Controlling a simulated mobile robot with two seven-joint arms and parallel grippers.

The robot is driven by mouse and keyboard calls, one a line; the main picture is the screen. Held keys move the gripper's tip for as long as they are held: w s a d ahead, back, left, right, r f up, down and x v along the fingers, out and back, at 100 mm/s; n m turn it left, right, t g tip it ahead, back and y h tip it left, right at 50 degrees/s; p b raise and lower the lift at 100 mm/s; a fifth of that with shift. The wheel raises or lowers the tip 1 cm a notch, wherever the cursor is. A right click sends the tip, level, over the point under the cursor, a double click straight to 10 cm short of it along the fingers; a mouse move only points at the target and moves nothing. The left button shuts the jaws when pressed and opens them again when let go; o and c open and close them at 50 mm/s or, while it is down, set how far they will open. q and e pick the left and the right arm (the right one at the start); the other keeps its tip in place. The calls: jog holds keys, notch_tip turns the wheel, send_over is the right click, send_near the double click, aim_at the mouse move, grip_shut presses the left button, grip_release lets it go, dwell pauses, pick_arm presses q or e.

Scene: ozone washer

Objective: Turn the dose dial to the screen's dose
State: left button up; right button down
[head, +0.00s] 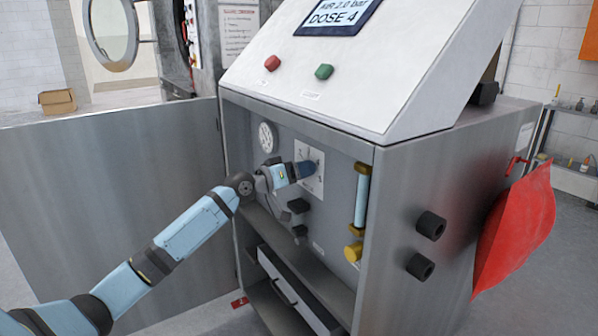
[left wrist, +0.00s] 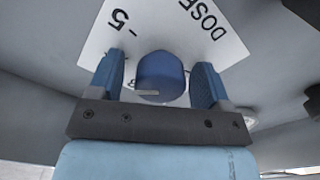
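The screen (head: 337,16) on the sloped white console reads "AIR 2.0 bar" and "DOSE 4". The dose dial is a blue knob (left wrist: 161,76) on a white plate (left wrist: 105,38) marked "DOSE", with a 5 and what looks like a 3 visible. A pale mark shows on the knob's lower edge, near that 3. My left gripper (left wrist: 158,82) has one finger on each side of the knob, with a small gap at the left finger. In the head view my left gripper (head: 299,171) is at the plate and largely covers the knob. My right gripper is not seen.
A round gauge (head: 268,137) is left of the plate. A black valve handle (head: 298,206) sticks out below it, and a flow tube (head: 361,198) with brass ends stands to the right. Red (head: 272,63) and green (head: 324,71) buttons are above. An open cabinet door (head: 110,200) extends left.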

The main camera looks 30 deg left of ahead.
pick_arm(q)
jog(key=shift+s, duration=0.1)
jog(key=p+v, duration=0.1)
jog(key=v, duration=1.2)
jog(key=shift+s, duration=0.3)
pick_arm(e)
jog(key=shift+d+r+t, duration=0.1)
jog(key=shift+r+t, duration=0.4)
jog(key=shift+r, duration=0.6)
pick_arm(q)
jog(key=shift+a, duration=0.15)
